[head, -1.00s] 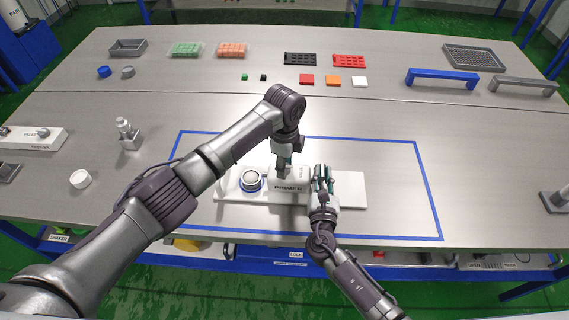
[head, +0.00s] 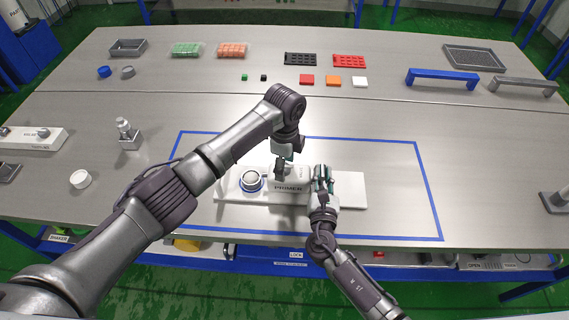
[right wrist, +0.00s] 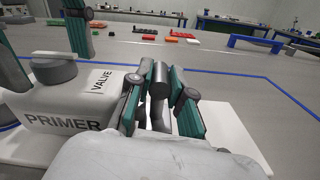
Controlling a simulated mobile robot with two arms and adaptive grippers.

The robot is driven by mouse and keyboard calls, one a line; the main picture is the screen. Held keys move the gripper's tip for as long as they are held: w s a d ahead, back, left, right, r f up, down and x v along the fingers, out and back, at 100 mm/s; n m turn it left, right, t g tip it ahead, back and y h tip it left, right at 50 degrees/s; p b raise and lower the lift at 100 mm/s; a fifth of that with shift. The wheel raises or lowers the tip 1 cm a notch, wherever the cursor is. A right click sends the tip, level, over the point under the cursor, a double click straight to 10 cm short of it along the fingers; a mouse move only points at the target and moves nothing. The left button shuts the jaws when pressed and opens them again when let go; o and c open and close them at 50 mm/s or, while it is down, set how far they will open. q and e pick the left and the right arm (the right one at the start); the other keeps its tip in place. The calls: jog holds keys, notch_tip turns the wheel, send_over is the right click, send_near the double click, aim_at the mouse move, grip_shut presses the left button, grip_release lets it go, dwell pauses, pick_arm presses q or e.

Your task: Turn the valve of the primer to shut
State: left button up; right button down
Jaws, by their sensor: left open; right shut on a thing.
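The primer (head: 288,188) is a white block on a long white base, inside the blue tape outline. In the right wrist view its front reads PRIMER (right wrist: 62,122) and its top carries a VALVE label. The valve is a round grey knob (right wrist: 54,72) with a pale bar across its top. My left gripper (head: 284,158) is open just above the knob, its fingers apart over it in the right wrist view. My right gripper (head: 322,178) is shut on a grey cylindrical part (right wrist: 159,82) at the block's right side.
A round cup with a blue ring (head: 250,180) sits on the base's left part. A white cap (head: 80,180) and a small metal fixture (head: 128,134) stand further left. Blue (head: 442,78) and grey handles are at the far right. The taped area right of the base is clear.

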pick_arm(q)
notch_tip(320, 180, up, 12)
dwell(0.4)
pick_arm(e)
jog(key=c, duration=1)
grip_release()
jog(key=shift+s, duration=0.1)
